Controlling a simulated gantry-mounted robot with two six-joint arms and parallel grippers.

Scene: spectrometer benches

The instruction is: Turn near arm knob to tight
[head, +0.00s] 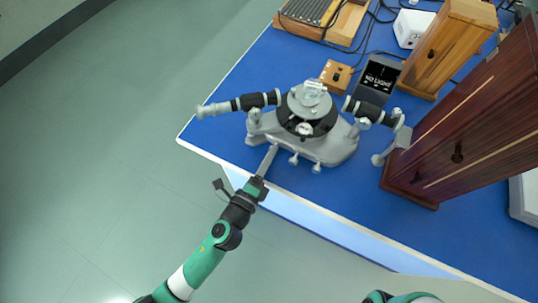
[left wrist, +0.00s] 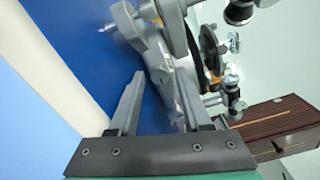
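The grey spectrometer (head: 330,150) stands on the blue bench top, with a black round table in its middle and a telescope-like arm on each side. Small grey knobs (head: 293,160) stick out along its front edge; I cannot tell which is the near arm knob. My left gripper (head: 270,154) reaches in from the front, its tips close to the base's front left edge. In the left wrist view my left gripper (left wrist: 160,76) has its fingers apart, with blue bench between them and the blurred grey spectrometer body (left wrist: 158,55) beside the right finger. Contact is unclear. My right gripper is out of view.
A dark wooden cabinet (head: 485,125) stands right of the spectrometer. A dark display (head: 378,80), a small wooden box (head: 336,76) and cables lie behind it. The bench's front edge (head: 300,202) runs under my left arm. Bare blue surface lies at front right.

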